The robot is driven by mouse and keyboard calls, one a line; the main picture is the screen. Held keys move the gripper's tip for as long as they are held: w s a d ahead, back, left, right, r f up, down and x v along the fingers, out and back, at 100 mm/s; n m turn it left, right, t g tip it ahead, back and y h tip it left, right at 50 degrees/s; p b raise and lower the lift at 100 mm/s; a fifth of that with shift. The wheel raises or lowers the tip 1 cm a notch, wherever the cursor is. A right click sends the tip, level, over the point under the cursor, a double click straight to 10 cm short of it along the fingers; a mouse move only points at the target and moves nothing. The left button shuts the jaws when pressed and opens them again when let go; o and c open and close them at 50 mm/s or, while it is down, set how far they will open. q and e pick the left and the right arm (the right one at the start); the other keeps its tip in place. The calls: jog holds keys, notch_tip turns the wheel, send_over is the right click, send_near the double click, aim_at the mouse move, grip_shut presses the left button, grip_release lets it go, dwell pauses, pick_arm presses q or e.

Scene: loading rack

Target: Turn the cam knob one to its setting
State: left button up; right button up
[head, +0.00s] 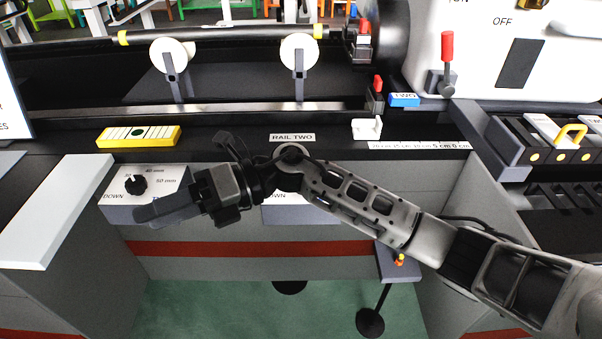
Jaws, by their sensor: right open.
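A black cam knob (135,184) sits on a light grey panel (178,176) at the left, with labels reading DOWN, 40 mm and 50 mm. Its pointer appears to face up toward the top of the panel. My right gripper (160,210) reaches in from the right, with its fingers pointing left just in front of and below the knob, over the panel's lower edge. It is open and holds nothing. From this angle I cannot tell how far it is from the panel. A second similar panel (288,214) is mostly hidden behind my right arm. My left gripper is out of view.
A yellow-framed level (138,136) lies on the dark ledge above the panel. A RAIL TWO label (292,137) and a white bracket (367,128) are further right. Two white rollers (299,54) stand behind. A pale slab (60,212) lies left of the panel.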

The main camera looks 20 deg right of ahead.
jog(key=w+d+r+n+t+h, duration=0.25)
jog(key=w+d+h, duration=0.55)
jog(key=d, duration=0.4)
jog(key=w+d+r+n+t+h, duration=0.1)
jog(key=w+d+r+n+h, duration=0.3)
jog(key=d+h, duration=0.65)
jog(key=shift+m+g+y, duration=0.25)
jog(key=shift+m+y, duration=0.4)
jog(key=f, duration=0.5)
jog(key=f+p, duration=0.1)
jog(key=f, duration=0.5)
jog(key=w+d+f, duration=0.1)
jog(key=f, duration=0.5)
jog(key=shift+w+f+p, duration=0.1)
jog(key=shift+f+p, duration=0.1)
jog(key=shift+p, duration=0.2)
jog(key=c, duration=1)
